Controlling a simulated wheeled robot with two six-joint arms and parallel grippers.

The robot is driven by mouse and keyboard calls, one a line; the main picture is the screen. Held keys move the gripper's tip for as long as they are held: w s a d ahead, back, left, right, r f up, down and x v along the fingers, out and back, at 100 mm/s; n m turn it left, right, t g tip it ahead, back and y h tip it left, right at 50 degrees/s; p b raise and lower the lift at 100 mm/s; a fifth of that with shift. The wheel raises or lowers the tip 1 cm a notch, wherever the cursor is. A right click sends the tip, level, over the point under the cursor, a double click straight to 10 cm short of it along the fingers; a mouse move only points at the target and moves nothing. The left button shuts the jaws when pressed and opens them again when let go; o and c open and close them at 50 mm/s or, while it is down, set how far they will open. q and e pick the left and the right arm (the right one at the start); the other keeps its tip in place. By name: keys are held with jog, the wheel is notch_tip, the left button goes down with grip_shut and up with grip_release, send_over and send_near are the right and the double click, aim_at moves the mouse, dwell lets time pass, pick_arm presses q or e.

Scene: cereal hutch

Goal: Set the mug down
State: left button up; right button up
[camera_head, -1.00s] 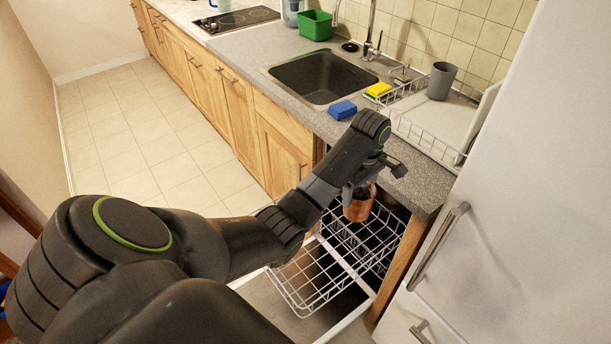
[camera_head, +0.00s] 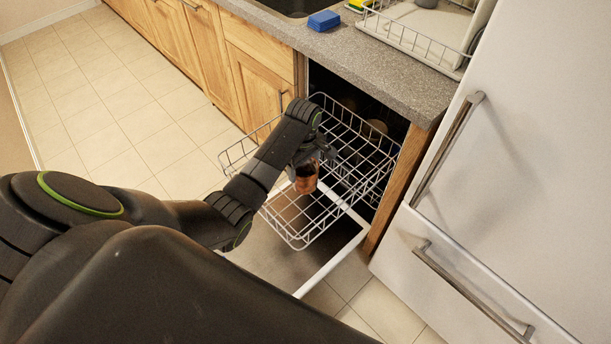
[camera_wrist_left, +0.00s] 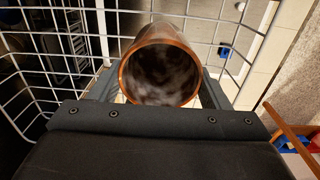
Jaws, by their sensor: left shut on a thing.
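The copper-brown mug (camera_head: 306,179) is in my left gripper (camera_head: 308,165), over the white wire rack (camera_head: 345,150) of the open dishwasher. In the left wrist view, the mug (camera_wrist_left: 160,66) sits between the fingers with its dark open mouth toward the camera. The rack's wires (camera_wrist_left: 228,22) show around and behind it there. I cannot tell whether the mug touches the rack. My right gripper is not in view.
The open dishwasher door (camera_head: 335,262) lies below the rack. The grey counter (camera_head: 400,75) with a blue sponge (camera_head: 324,20) is above. The white fridge (camera_head: 520,150) stands close on the right. Tiled floor is clear at left.

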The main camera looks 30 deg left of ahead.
pick_arm(q)
jog(key=shift+f+b, duration=0.35)
jog(key=shift+f, duration=2.65)
jog(key=o, duration=1.5)
jog(key=shift+f, duration=0.15)
notch_tip(320, 180, up, 12)
jog(key=shift+r+p, duration=0.2)
jog(key=shift+p, duration=0.65)
